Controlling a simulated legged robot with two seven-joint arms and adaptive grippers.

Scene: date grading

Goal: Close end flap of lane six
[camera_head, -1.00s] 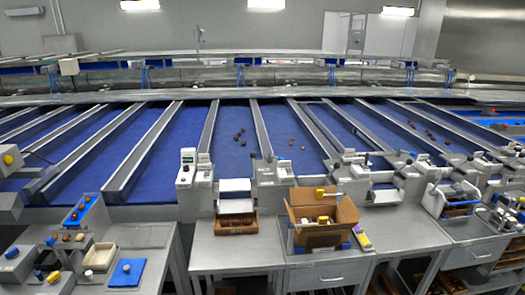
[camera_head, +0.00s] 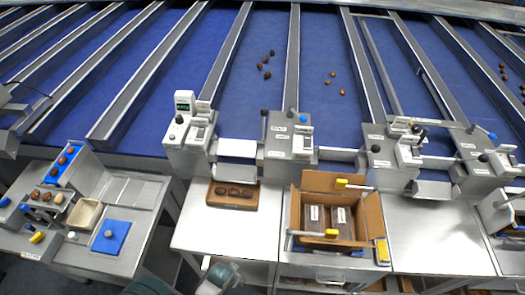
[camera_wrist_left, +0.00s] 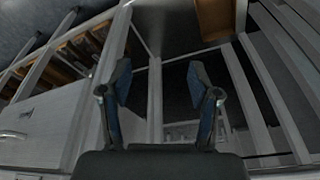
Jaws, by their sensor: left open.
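The sorting lanes are blue belts between grey rails, ending at grey end units in the head view. White or pale end flaps sit between these units: one at the left (camera_head: 237,148), one in the middle (camera_head: 338,154) and one at the right (camera_head: 434,190). The lane labels are too small to read, so I cannot tell which is lane six. My left gripper (camera_wrist_left: 160,75) is open and empty in the left wrist view, among table legs and away from the flaps. Part of my arm shows at the bottom of the head view. My right gripper is not in view.
Dates (camera_head: 266,64) lie on the belts. A wooden tray of dates (camera_head: 211,198) and an open cardboard box (camera_head: 374,212) with a yellow-ended bar stand on the bench. A side table (camera_head: 75,258) is at the left. Bare bench (camera_head: 430,240) lies right of the box.

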